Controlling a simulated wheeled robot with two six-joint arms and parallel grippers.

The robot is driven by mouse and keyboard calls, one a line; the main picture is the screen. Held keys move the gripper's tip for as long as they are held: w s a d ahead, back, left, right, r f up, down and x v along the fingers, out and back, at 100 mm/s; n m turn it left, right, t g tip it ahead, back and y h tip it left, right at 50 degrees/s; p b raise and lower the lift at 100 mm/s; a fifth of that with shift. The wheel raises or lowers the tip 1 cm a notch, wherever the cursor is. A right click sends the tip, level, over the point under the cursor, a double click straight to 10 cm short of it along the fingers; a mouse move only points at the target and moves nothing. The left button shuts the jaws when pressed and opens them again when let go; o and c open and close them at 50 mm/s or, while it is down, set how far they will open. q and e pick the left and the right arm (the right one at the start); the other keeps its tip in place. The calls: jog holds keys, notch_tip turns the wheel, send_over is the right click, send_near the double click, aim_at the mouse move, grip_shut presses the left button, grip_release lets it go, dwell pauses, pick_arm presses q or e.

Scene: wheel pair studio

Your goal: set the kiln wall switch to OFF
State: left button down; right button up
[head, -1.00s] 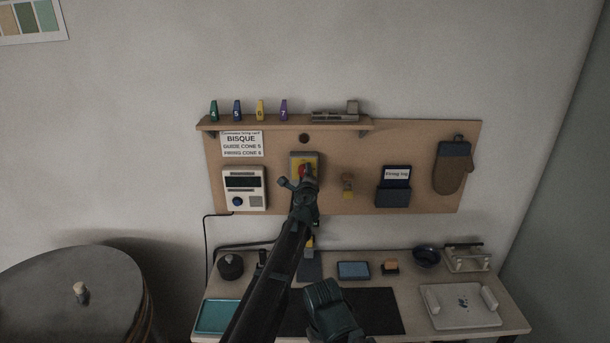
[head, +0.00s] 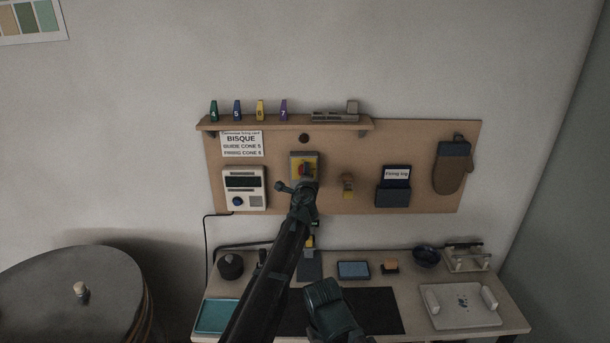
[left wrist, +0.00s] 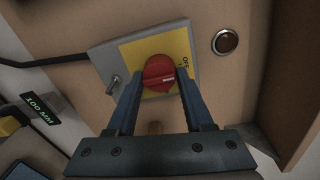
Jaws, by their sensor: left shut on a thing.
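The kiln wall switch (head: 304,158) is a grey box with a yellow plate and a red knob, on the wooden wall board. In the left wrist view the red knob (left wrist: 158,70) sits between the two fingers of my left gripper (left wrist: 160,80), which is shut on it. A white mark on the knob points roughly right in that view. The letters OFF (left wrist: 186,64) show at the right of the yellow plate, partly cut by a finger. The other labels are hidden or too small to read. My right gripper's fingers do not show.
A white controller (head: 244,188) hangs left of the switch and a hanging brush (head: 347,185) right of it. A shelf (head: 285,126) with several numbered cones is above. A round dark button (left wrist: 226,41) is near the switch. A cluttered worktable (head: 410,300) is below.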

pick_arm(q)
jog(key=shift+c, duration=1.5)
grip_release()
jog(key=shift+s, duration=0.1)
jog(key=s, duration=1.3)
jog(key=shift+s+r+p, duration=0.3)
jog(key=shift+r+p, duration=0.1)
jog(key=shift+r, duration=0.05)
